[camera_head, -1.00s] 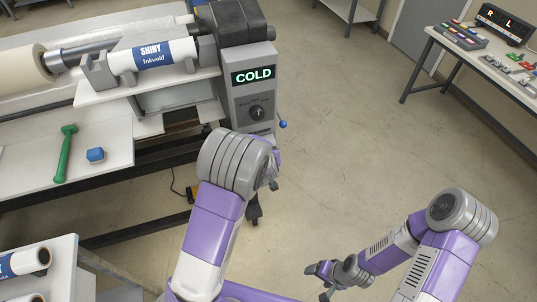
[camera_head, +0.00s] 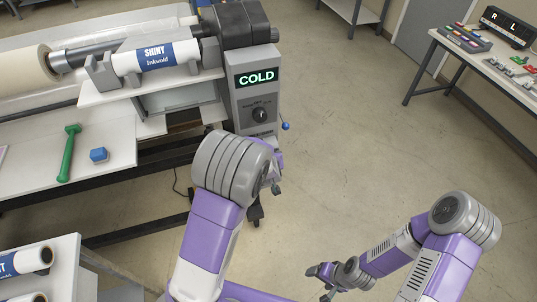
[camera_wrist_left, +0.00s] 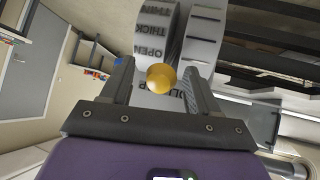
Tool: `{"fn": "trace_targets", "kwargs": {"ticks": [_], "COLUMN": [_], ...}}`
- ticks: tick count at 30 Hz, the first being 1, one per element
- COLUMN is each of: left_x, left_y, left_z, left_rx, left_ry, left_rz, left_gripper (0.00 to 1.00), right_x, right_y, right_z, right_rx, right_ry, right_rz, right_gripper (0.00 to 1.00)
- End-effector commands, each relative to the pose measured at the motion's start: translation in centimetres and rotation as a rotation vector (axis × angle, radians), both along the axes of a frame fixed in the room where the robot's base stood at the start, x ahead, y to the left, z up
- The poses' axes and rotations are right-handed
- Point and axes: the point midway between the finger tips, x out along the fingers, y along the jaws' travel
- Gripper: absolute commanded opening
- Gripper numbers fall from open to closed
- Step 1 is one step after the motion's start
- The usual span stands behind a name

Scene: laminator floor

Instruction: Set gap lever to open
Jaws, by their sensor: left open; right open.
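A yellow ball knob (camera_wrist_left: 161,78) shows in the left wrist view between the fingers of my open left gripper (camera_wrist_left: 158,68). I take it for the end of the gap lever; its stem is hidden. Behind it is a curved grey scale (camera_wrist_left: 155,45) with printed words, including THICK and OPEN. I cannot tell if the fingers touch the knob. In the head view the left arm hides the knob and scale beside the laminator (camera_head: 253,105). My right gripper (camera_head: 319,281) is open and empty, low over the floor.
The laminator panel reads COLD (camera_head: 256,77) above a black dial (camera_head: 261,115). A blue ball (camera_head: 285,126) sticks out at its right side. Floor to the right is clear.

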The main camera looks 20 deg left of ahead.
Motion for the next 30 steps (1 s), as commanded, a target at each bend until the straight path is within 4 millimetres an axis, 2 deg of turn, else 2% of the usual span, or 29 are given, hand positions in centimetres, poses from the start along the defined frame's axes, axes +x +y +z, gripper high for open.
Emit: {"fn": "trace_targets", "kwargs": {"ticks": [1, 4, 11, 26, 28, 30], "left_x": [-0.7, -1.8, -3.2, -3.3, -3.5, -4.1], "left_y": [-0.3, -0.6, -0.8, -0.8, -0.7, -0.4], "left_z": [1.0, 2.1, 3.2, 3.1, 2.5, 0.8], "left_rx": [-0.001, 0.000, 0.001, 0.001, 0.002, 0.004], "left_ry": [-0.002, -0.003, -0.003, -0.002, 0.009, 0.042], "left_rz": [-0.002, -0.003, -0.001, 0.000, -0.003, -0.009], "left_gripper": [0.60, 0.60, 0.60, 0.60, 0.60, 0.60], "right_x": [0.0, 0.0, 0.0, 0.0, 0.0, 0.0], "right_y": [0.0, 0.0, 0.0, 0.0, 0.0, 0.0], "right_z": [0.4, 0.7, 1.1, 1.1, 0.9, 0.6], "right_rx": [0.000, 0.000, 0.000, 0.000, 0.000, 0.000], "right_ry": [0.000, 0.000, 0.000, 0.000, 0.000, 0.000], "right_rz": [0.000, 0.000, 0.000, 0.000, 0.000, 0.000], "right_gripper": [0.76, 0.76, 0.76, 0.76, 0.76, 0.76]}}
